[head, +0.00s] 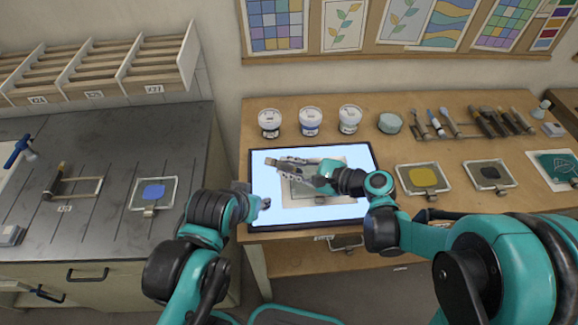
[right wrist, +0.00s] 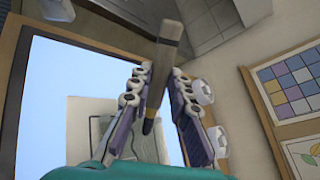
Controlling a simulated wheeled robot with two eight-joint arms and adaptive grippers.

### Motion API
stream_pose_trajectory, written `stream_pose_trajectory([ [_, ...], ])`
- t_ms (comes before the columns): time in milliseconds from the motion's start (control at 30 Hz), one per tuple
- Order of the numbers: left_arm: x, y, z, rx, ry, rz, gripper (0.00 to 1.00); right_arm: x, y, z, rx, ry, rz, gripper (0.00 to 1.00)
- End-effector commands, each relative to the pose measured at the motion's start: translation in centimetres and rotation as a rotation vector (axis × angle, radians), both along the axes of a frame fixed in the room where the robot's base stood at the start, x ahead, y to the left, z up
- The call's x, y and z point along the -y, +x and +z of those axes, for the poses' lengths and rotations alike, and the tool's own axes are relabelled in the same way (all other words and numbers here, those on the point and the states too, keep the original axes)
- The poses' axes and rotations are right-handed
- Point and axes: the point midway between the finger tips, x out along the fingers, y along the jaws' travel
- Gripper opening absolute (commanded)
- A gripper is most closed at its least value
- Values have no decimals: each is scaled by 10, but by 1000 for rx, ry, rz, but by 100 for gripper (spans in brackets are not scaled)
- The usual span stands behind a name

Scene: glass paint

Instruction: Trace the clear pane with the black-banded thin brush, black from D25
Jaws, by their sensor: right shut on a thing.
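My right gripper (head: 298,163) is shut on a brush (right wrist: 172,45) and holds it above the lit panel (head: 360,157). In the right wrist view the brush passes between the two fingers (right wrist: 163,105).
Brushes (head: 485,122) lie at the back right. A yellow palette (head: 424,178) and a black palette (head: 489,174) lie right of the panel. A blue palette (head: 154,192) is on the left counter.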

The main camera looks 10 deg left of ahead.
Motion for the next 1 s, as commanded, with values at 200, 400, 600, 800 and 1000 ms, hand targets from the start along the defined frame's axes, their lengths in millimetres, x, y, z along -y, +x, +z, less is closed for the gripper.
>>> stream_pose_trajectory([
  [200, 0, 0, -3, 0, 0, 0, 40, 0, 0, -3, 0, 0, 0, 0],
  [400, 0, 0, -5, 0, 0, 0, 40, 0, 0, -4, 0, 0, 0, 0],
  [600, 0, 0, -6, 0, 0, 0, 40, 1, 1, -5, 0, 0, -1, 0],
  [800, 0, 0, -8, 0, 0, 0, 40, 6, 5, -5, -1, 0, -2, 0],
  [1000, 0, 0, -9, 0, 0, 0, 40, 12, 7, -4, -1, 0, 0, 0],
])
